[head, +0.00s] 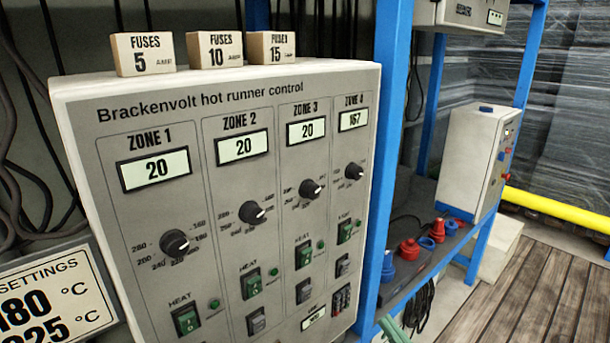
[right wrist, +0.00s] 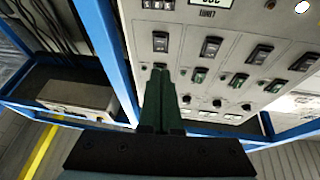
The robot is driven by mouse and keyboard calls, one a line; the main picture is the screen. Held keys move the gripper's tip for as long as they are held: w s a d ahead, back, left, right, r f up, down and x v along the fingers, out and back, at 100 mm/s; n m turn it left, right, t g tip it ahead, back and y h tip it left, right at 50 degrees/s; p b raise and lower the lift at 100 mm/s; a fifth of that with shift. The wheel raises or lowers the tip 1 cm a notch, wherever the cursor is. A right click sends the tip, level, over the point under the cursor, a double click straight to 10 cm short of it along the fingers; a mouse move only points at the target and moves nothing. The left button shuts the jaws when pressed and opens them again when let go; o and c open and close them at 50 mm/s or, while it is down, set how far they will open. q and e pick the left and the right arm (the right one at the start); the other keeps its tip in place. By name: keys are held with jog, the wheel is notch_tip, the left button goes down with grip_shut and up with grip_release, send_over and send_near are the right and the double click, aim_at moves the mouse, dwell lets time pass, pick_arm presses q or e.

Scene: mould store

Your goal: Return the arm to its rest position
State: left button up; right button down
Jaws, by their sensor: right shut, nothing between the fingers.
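My right gripper (head: 393,328) shows only by its green fingertips at the bottom edge of the head view, just right of the blue post. In the right wrist view my right gripper (right wrist: 159,72) has its two green fingers together with nothing between them, in front of the switch panel. Whether it touches anything there, I cannot tell. The hot runner control cabinet (head: 205,113) fills the left and middle; its front also shows in the right wrist view (right wrist: 215,55). Zones 1 to 3 read 20 and zone 4 reads 167. My left gripper is not in view.
Blue rack posts (head: 388,130) stand close right of the cabinet. Three fuse boxes (head: 213,49) sit on top. A shelf (head: 430,262) with red and blue plugs and a grey box (head: 470,160) lie to the right. A settings sign (head: 60,300) is lower left. The plank floor (head: 530,300) is clear.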

pick_arm(q)
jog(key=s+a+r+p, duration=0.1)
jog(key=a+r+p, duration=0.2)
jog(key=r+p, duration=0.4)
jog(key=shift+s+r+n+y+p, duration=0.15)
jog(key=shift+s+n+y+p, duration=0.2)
jog(key=shift+p, duration=0.35)
pick_arm(e)
jog(key=s+a+f+m+g+h, duration=0.1)
jog(key=s+f+m+g+h, duration=0.2)
jog(key=s+f+g+h, duration=0.6)
jog(key=s+f+g, duration=0.1)
jog(key=s+f, duration=0.5)
jog(key=s, duration=0.4)
jog(key=shift+s+a+f, duration=0.25)
jog(key=shift+a+f, duration=0.1)
jog(key=shift+f, duration=0.05)
